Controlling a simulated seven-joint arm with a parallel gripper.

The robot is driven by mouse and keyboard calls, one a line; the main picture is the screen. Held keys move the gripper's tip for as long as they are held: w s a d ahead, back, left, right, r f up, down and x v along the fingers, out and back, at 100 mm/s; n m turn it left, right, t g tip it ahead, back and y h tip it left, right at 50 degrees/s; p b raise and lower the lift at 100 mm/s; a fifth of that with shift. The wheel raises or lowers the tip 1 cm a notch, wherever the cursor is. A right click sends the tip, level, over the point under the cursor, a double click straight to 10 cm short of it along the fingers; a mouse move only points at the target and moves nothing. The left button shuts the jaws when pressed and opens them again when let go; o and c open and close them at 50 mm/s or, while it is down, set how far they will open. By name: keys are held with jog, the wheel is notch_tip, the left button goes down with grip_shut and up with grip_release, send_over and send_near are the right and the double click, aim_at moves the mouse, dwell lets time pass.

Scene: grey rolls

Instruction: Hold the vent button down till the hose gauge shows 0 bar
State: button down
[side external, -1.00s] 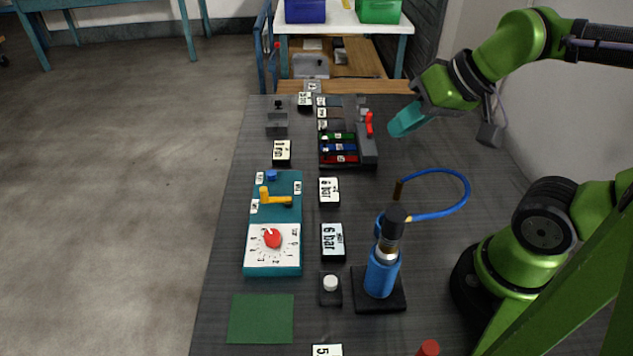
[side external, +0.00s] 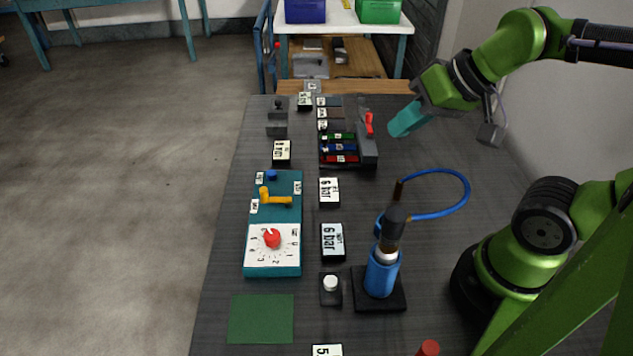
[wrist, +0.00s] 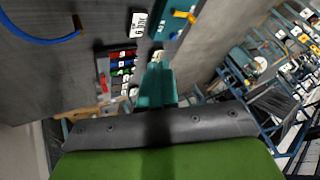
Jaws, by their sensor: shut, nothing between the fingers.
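My gripper (side external: 406,121) is shut and empty, with teal fingers. It hangs above the right back part of the bench, right of the red lever. In the wrist view its fingers (wrist: 156,88) point away from the camera. A white round button (side external: 330,283) sits on a small black box near the front, well away from the gripper. I cannot read whether it is the vent button. A display (side external: 333,242) behind it reads 6 bar, and another display (side external: 329,191) farther back also reads 6 bar. I cannot tell which is the hose gauge. A blue hose (side external: 450,174) curves from the blue bottle.
The blue bottle (side external: 381,272) stands on a black base right of the white button. A teal panel (side external: 289,186) with a yellow handle and blue knob adjoins a red dial (side external: 271,238). A rack (side external: 369,152) with the red lever stands behind.

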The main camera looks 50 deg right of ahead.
dwell(0.4)
jog(key=t+y, duration=0.1)
send_over(275, 173)
notch_tip(275, 173, down, 10)
jog(key=shift+r+m, duration=0.2)
jog(key=shift+m, duration=0.2)
jog(key=shift+f, duration=4.45)
